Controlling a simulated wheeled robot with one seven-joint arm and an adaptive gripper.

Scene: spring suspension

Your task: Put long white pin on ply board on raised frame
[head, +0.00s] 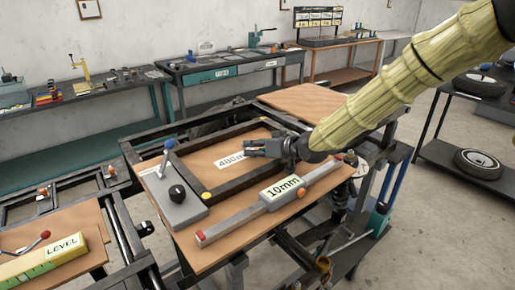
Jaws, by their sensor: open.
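My gripper (252,147) is open, above the ply board (185,235) and inside the outline of the dark raised frame (240,184). Its fingers point left, and nothing shows between them. The frame stands on the board. A white label reading "480m" (229,162) lies just below the fingers, partly hidden by the gripper. I cannot make out a long white pin for certain. A long pale grey bar (235,225) with red ends and a "10mm" block lies across the near part of the board, apart from the gripper.
A grey plate (178,203) with a black knob and a blue-tipped lever sits at the frame's left. A yellow level (50,262) lies on another board at lower left. A bare wooden panel (305,100) is behind. Wheels rest on a right-hand rack (450,160).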

